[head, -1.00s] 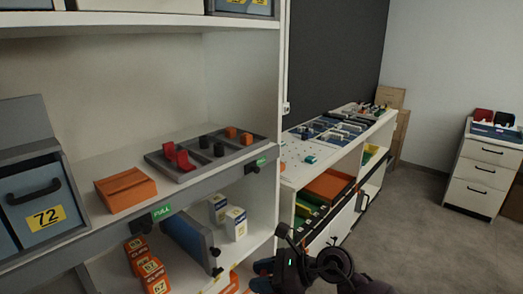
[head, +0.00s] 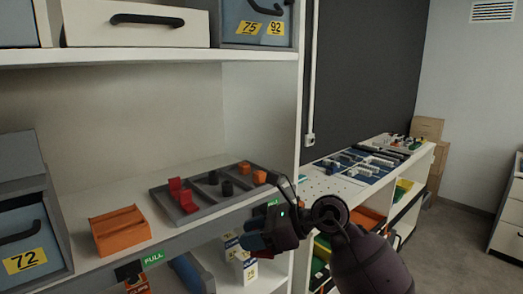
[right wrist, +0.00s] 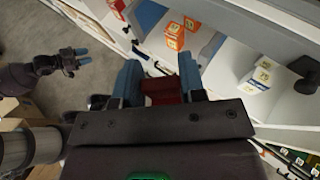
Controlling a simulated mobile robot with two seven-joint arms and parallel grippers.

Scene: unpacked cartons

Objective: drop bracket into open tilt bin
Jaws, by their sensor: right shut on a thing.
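My right gripper (head: 268,238) is in front of the shelf edge in the head view. In the right wrist view its blue fingertips (right wrist: 162,88) are shut on a dark red piece (right wrist: 163,92), seemingly the bracket, mostly hidden by the gripper. Red brackets (head: 183,198) stand in a grey compartment tray (head: 215,207) on the shelf. A blue-grey bin marked 72 (head: 28,245) is at the far left with a grey panel above it; its inside is hidden. My left gripper (right wrist: 76,52) shows small in the right wrist view, its opening unclear.
An orange box (head: 120,232) lies between bin 72 and the tray. Bins marked 75 and 92 (head: 262,25) and a white drawer (head: 135,25) are on the upper shelf. White-and-blue cartons (head: 245,268) stand below. A low bench (head: 325,184) is at the right.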

